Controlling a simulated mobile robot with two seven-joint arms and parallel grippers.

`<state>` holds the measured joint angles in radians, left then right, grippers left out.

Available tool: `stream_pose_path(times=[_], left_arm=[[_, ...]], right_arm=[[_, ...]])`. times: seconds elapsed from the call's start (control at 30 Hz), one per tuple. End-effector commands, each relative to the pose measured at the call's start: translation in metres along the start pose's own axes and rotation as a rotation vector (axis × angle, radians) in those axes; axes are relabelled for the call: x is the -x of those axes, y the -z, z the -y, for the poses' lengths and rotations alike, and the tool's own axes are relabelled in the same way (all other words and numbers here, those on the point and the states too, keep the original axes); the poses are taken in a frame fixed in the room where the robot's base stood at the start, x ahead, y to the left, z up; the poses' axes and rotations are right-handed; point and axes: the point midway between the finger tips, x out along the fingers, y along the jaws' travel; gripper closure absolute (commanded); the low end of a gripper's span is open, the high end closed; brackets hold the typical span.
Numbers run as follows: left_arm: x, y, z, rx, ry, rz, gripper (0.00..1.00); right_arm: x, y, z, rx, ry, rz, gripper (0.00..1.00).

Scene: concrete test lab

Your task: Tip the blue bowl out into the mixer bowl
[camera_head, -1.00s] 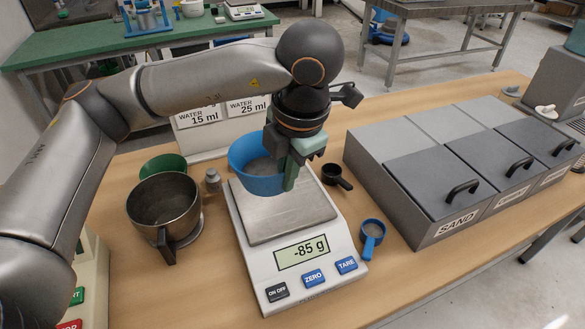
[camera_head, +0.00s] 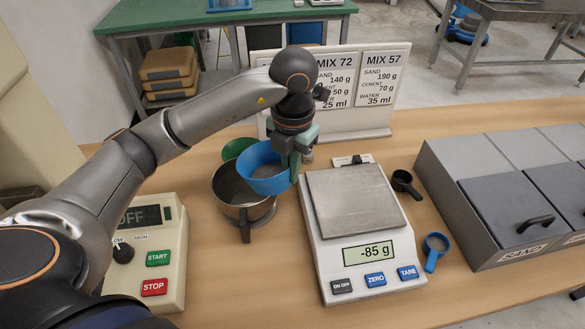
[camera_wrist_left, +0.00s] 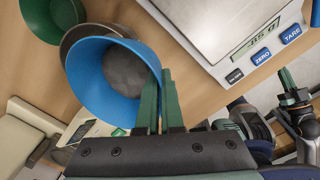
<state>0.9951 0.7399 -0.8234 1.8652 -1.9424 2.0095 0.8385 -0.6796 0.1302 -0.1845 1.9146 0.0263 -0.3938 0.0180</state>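The blue bowl (camera_head: 262,172) holds grey powder, which also shows inside the bowl in the left wrist view (camera_wrist_left: 100,90). My left gripper (camera_head: 293,168) is shut on its right rim; the two green fingers (camera_wrist_left: 160,100) pinch the rim in the wrist view. The blue bowl is held about upright, above the right and rear part of the metal mixer bowl (camera_head: 254,213) and partly hiding it. The mixer bowl stands on the table with its dark handle toward me. What looks like my right gripper (camera_wrist_left: 288,85) shows small at the wrist view's right edge; its opening is unclear.
A scale (camera_head: 352,250) reading -85 g stands right of the mixer bowl, its plate empty. A green bowl (camera_head: 236,147) is behind the mixer bowl. A control box (camera_head: 152,250) is at left front. Black (camera_head: 403,182) and blue (camera_head: 434,250) scoops and grey bins (camera_head: 480,205) lie right.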

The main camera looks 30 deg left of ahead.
Motion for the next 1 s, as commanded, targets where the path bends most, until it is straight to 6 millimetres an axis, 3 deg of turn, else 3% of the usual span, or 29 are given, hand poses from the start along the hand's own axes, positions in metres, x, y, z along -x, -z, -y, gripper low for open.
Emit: stream_pose_path(times=[0.23,0.6,1.0], left_arm=[[0.003,0.001,-0.006,0.009,0.235,0.013,1.0],[0.019,0.001,-0.015,0.009,0.446,0.029,1.0],[0.027,0.001,-0.029,0.011,0.662,0.043,1.0]], right_arm=[[0.001,0.0,0.0,0.0,-0.001,0.001,1.0],[0.0,0.0,-0.001,0.0,-0.001,0.001,1.0],[-0.016,-0.018,-0.002,0.001,-0.001,0.001,1.0]])
